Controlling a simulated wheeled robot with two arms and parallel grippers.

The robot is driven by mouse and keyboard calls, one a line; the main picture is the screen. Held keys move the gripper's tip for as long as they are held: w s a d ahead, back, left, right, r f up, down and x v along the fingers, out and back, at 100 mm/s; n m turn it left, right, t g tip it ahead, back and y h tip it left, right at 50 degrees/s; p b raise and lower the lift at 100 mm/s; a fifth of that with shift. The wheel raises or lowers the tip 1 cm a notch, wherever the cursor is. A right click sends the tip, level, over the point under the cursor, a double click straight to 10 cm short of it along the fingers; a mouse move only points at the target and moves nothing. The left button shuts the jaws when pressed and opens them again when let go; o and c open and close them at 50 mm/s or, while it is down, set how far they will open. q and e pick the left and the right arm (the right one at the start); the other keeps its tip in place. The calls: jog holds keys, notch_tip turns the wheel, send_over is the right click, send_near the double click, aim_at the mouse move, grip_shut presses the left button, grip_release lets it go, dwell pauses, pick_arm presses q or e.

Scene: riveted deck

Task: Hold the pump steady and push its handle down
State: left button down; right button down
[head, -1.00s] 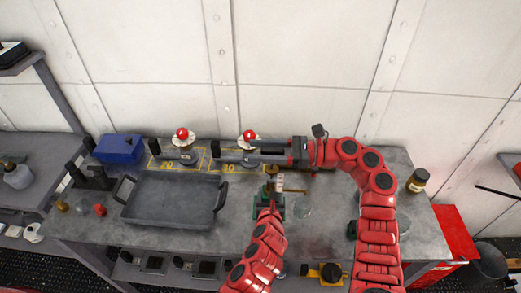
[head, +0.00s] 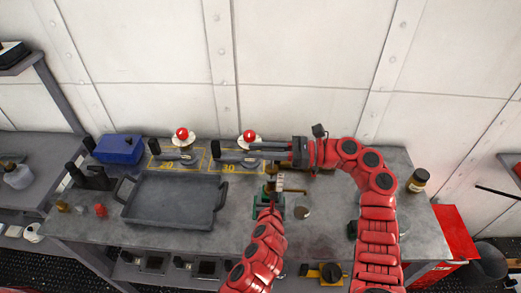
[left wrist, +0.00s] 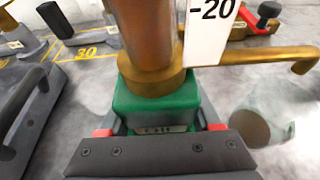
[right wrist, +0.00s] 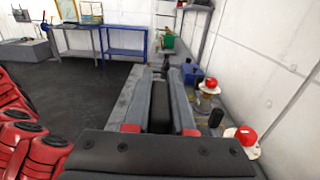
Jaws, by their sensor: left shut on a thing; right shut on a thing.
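The pump has a green base (left wrist: 155,108), a copper-brown cylinder (left wrist: 148,35), a brass spout (left wrist: 265,54) and a white tag reading -20 (left wrist: 210,30). It stands on the bench near the middle of the head view (head: 280,184). My left gripper (left wrist: 160,128) is shut on the green base. My right gripper (head: 253,151) reaches left above the pump. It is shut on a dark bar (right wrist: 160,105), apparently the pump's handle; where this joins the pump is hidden. A clear glass (left wrist: 262,122) with a brownish disc in it stands beside the pump, below the spout.
A grey tray (head: 129,212) lies left of the pump. Behind it are two red-knobbed devices (head: 182,134) (head: 249,135) on yellow-marked spots 20 and 30, and a blue box (head: 119,149). A jar (head: 418,181) stands at the right. The front bench edge is mostly clear.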

dwell(0.8)
jog(key=shift+f, duration=2.3)
jog(key=c, duration=0.8)
grip_release()
jog(key=shift+o, duration=0.2)
jog(key=shift+r, duration=0.1)
jog(key=d, duration=1.2)
jog(key=shift+w, duration=0.1)
